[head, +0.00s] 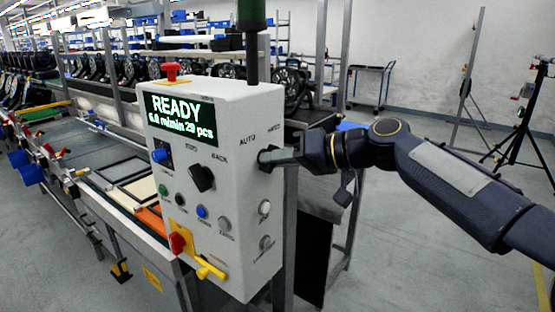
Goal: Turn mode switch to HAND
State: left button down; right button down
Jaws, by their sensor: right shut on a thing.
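The control box (233,120) is a white cabinet with a lit screen reading READY. On its right-hand face is the mode switch (264,158), a dark knob below the lettering AUTO and a second, blurred label to its right. My right gripper (274,157) reaches in from the right and is shut on this switch. The fingers hide most of the knob, so I cannot tell which label it points to. My left gripper is not in view.
The front face carries a larger black knob (201,178), a red-and-yellow switch (179,241), a yellow handle (209,268) and several small buttons. A red mushroom button (171,70) sits on top. A conveyor (110,165) runs behind on the left. Open floor lies at right.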

dwell(0.3)
jog(key=c, duration=1.4)
grip_release()
jog(key=shift+o, duration=0.2)
jog(key=v, duration=0.7)
jog(key=shift+d+b, duration=0.35)
jog(key=shift+d, duration=0.05)
jog(key=shift+s, duration=0.2)
jog(key=s+d+f+m+h+p, duration=0.2)
jog(key=s+f, duration=0.4)
jog(key=s, duration=0.3)
jog(key=s+d+f+m+h+p, duration=0.2)
jog(key=s+d+f+h+p, duration=0.2)
jog(key=s+d+f, duration=0.3)
jog(key=s+d+f+m+h+p, duration=0.3)
jog(key=s+f, duration=0.4)
jog(key=s, duration=0.4)
jog(key=shift+s+d+h, duration=0.3)
jog(key=shift+d+h, duration=0.1)
jog(key=shift+d, duration=0.35)
